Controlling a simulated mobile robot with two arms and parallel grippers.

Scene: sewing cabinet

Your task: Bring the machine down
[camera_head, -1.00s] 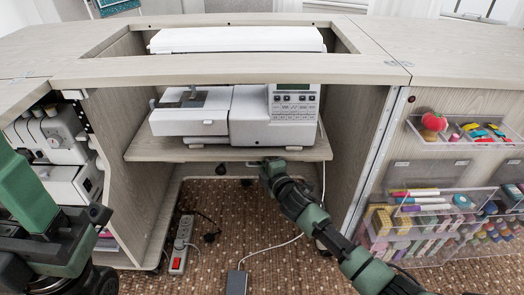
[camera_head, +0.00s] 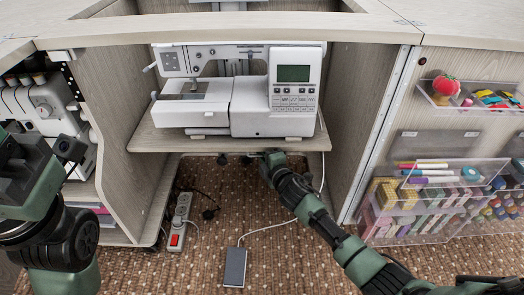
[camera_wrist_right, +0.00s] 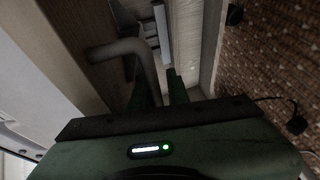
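The white sewing machine (camera_head: 262,105) with a grey display stands upright on a wooden shelf (camera_head: 230,145) inside the cabinet. In the head view, the machine's front shows below the front edge of the tabletop (camera_head: 250,27). My right gripper (camera_head: 272,158) is under the shelf's front edge, near its middle. In the right wrist view, a grey bent bar (camera_wrist_right: 125,50) runs down toward the dark fingers of this gripper (camera_wrist_right: 162,90). Whether they are closed on it is unclear. My left gripper (camera_head: 45,152) is at the left, away from the machine; its fingertips are unclear.
A power strip (camera_head: 180,222) and a dark pedal-like box (camera_head: 235,267) with a white cable lie on the brown carpet. A second machine (camera_head: 45,107) stands in the left compartment. Clear organizers (camera_head: 440,185) hang on the right door. Cabinet side walls flank the shelf.

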